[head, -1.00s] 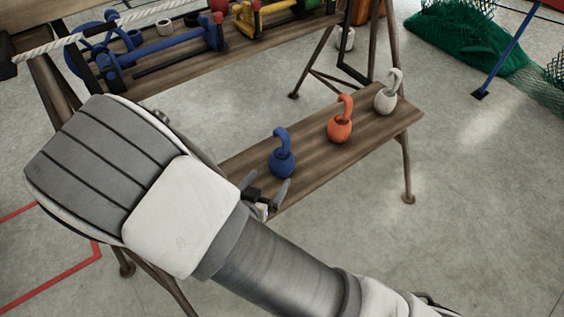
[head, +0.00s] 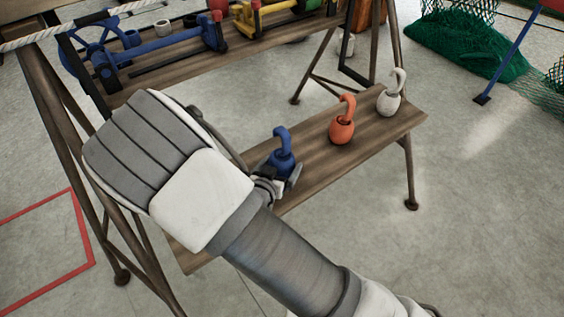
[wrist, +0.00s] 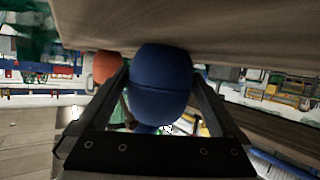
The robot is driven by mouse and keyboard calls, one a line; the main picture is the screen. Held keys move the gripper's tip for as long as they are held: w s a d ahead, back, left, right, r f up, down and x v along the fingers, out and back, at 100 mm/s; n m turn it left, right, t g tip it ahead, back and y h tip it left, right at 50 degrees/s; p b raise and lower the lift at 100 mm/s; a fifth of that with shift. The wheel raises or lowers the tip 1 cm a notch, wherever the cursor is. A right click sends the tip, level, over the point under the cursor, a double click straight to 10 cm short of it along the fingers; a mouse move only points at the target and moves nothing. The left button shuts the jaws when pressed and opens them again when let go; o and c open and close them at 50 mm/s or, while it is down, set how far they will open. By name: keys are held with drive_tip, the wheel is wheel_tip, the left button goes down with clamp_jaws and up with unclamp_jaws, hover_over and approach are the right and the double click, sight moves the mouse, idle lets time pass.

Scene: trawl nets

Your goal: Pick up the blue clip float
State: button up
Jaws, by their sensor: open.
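The blue clip float (head: 283,163) stands upright on the low wooden bench, its hook curving up. In the wrist view its round body (wrist: 160,85) sits between the two fingers of my gripper (wrist: 165,95), with dark fingers on both sides. In the head view my gripper (head: 279,182) is at the float's near side, partly overlapping its lower body. My gripper is open around the float. I cannot tell whether either finger touches it. The float's lower near side is hidden in the head view.
An orange clip float (head: 342,125) and a white clip float (head: 390,97) stand farther right on the same bench (head: 365,146). The orange one also shows in the wrist view (wrist: 106,66). A higher bench with blue and yellow tools (head: 165,48) stands behind. Green netting (head: 465,50) lies on the floor.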

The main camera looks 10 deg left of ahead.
sight(280, 155)
drive_tip(key=c, duration=1.1)
wheel_tip(280, 155, up, 5)
drive_tip(key=p, duration=0.2)
drive_tip(key=shift+p, duration=0.35)
drive_tip(key=shift+c, duration=0.2)
drive_tip(key=s+d+r+p, duration=0.6)
drive_tip(key=d, duration=0.3)
drive_tip(key=shift+s+d, duration=0.25)
drive_tip(key=shift+d, duration=0.1)
